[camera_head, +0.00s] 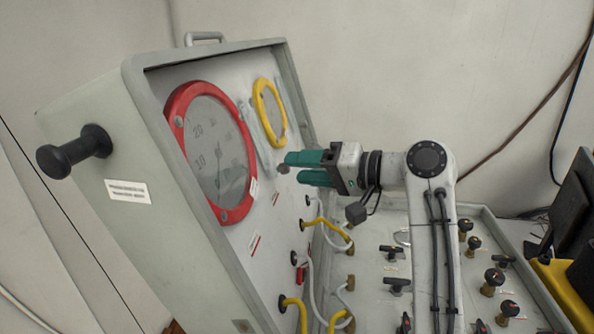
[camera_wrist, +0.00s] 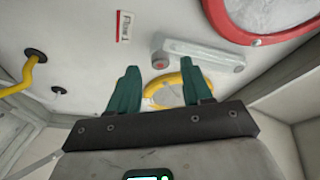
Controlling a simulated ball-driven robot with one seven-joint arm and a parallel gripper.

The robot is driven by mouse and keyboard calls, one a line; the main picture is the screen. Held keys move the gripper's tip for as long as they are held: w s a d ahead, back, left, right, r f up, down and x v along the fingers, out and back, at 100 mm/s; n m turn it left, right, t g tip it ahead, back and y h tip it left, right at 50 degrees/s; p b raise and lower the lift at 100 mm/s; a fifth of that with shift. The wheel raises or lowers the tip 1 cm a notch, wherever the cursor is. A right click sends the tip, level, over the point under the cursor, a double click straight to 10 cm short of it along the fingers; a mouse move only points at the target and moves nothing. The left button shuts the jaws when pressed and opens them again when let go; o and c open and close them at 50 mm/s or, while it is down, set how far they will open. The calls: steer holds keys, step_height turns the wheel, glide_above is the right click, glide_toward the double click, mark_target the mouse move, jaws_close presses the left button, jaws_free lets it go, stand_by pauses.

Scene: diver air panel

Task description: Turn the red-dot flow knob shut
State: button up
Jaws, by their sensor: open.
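A flow tube (camera_wrist: 205,55) with a red dot at its right end is on the panel in the wrist view. A small grey knob (camera_wrist: 158,61) is at its other end; I see no dot on the knob's own face. In the head view the knob (camera_head: 283,169) sits just left of my green fingertips. My gripper (camera_head: 296,168) is open, with its fingers pointing at the panel. In the wrist view the knob appears between the fingertips (camera_wrist: 160,68) of my gripper. Whether they are around it or short of it I cannot tell.
A red-rimmed gauge (camera_head: 215,155) and a yellow-rimmed gauge (camera_head: 269,112) flank the tube. Yellow hoses (camera_head: 325,226) loop below. Several black and brass knobs (camera_head: 493,279) stand on the lower panel at right. A black handle (camera_head: 75,152) sticks out of the case's left side.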

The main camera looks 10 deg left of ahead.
steer(key=b+v, duration=0.2)
steer(key=v, duration=0.6)
steer(key=shift+d, duration=0.35)
steer(key=shift+s, duration=0.1)
stand_by(0.8)
